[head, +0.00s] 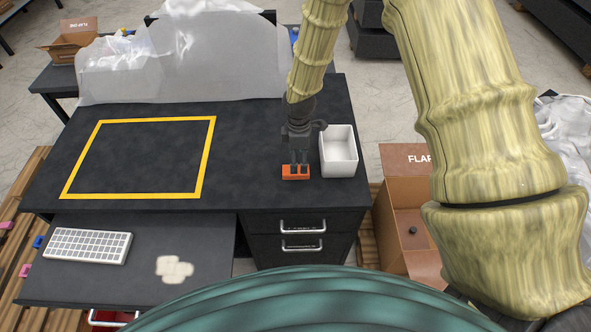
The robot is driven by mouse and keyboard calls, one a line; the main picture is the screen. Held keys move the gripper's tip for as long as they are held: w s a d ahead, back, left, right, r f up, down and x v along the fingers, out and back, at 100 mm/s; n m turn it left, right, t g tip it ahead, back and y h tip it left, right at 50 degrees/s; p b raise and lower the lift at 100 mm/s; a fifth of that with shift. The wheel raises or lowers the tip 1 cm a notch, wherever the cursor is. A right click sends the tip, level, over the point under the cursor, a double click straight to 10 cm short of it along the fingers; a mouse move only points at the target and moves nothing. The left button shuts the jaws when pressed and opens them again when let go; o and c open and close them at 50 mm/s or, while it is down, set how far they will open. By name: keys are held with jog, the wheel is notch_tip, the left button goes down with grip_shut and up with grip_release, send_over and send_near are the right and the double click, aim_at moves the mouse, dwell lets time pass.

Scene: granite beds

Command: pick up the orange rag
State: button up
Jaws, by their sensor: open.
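The orange rag (288,176) is a small orange piece on the dark desk top, near its front edge and left of the white bin. My gripper (299,168) points down right over it, with its two dark fingers apart. The fingertips overlap the rag in the picture. I cannot tell whether they touch it. The fingers hide part of the rag.
A white bin (340,158) stands close to the right of my gripper. A yellow frame (150,196) marks the desk's left part. A translucent sheet (180,72) stands at the back. A keyboard (88,246) lies on the lower shelf. An open cardboard box (405,200) is right of the desk.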

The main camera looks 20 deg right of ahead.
aim_at(287, 175)
jog(key=shift+s+d+f, duration=0.15)
jog(key=shift+s+f, duration=0.05)
jog(key=shift+f, duration=0.1)
jog(key=shift+w+d+f+p, duration=0.1)
jog(key=shift+d+f+p, duration=0.05)
jog(key=shift+f+p, duration=1)
jog(key=shift+f, duration=1.4)
jog(key=c, duration=0.9)
